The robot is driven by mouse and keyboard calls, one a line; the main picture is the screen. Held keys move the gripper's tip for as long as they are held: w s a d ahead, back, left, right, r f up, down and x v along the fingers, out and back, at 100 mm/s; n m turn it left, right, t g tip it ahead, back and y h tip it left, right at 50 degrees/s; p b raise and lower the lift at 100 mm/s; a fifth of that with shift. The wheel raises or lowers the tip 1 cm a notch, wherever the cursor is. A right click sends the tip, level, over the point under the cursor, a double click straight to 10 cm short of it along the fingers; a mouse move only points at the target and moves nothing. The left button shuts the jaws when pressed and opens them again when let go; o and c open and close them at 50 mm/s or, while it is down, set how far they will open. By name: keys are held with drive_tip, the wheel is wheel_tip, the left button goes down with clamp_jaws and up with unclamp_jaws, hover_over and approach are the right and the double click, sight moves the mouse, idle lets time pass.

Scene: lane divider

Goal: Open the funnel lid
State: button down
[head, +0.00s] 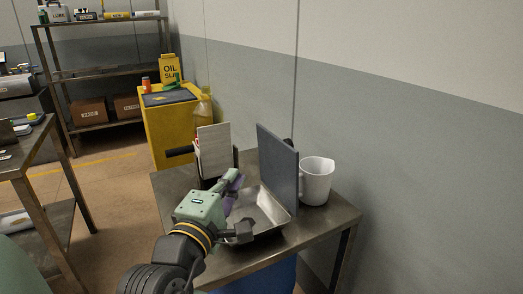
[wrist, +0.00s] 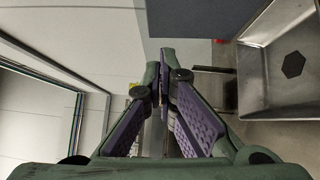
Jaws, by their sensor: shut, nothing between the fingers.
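The funnel (head: 268,207) is a shallow rectangular metal basin on the steel table. Its lid (head: 278,166), a flat blue-grey panel, stands upright along the basin's back right side, so the basin is uncovered. In the wrist view the basin (wrist: 262,88) is at the right with a dark hexagonal opening in its floor, and part of the lid (wrist: 190,16) crosses the top. My gripper (head: 238,180) is by the basin's left side, in front of the lid and apart from it. Its purple-padded fingers (wrist: 166,55) are closed at the tips and hold nothing.
A white mug (head: 316,181) stands right of the lid. A pale upright board or stack (head: 214,150) is behind my gripper. A blue drum (head: 270,276) is under the table (head: 325,225). A yellow cabinet (head: 172,130) stands behind, and the wall is close on the right.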

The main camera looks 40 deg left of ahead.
sight(275, 143)
drive_tip(key=shift+w+d+p+x, duration=0.15)
drive_tip(key=shift+d+p+x, duration=0.3)
drive_tip(key=shift+x, duration=1.45)
drive_tip(key=shift+w+d+p+x, duration=0.2)
drive_tip(key=shift+d+p+x, duration=0.2)
drive_tip(key=shift+x, duration=1.45)
drive_tip(key=shift+w+d+p+x, duration=0.15)
drive_tip(key=shift+d+p+x, duration=0.25)
drive_tip(key=shift+x, duration=1.5)
drive_tip(key=shift+r, duration=0.1)
drive_tip(key=shift+w+d+r+p, duration=0.3)
drive_tip(key=shift+w+p, duration=0.1)
drive_tip(key=shift+w, duration=0.3)
drive_tip(key=shift+w+d+r+p, duration=0.15)
drive_tip(key=shift+w+d+p, duration=0.2)
drive_tip(key=shift+w, duration=0.35)
drive_tip(key=shift+a, duration=0.1)
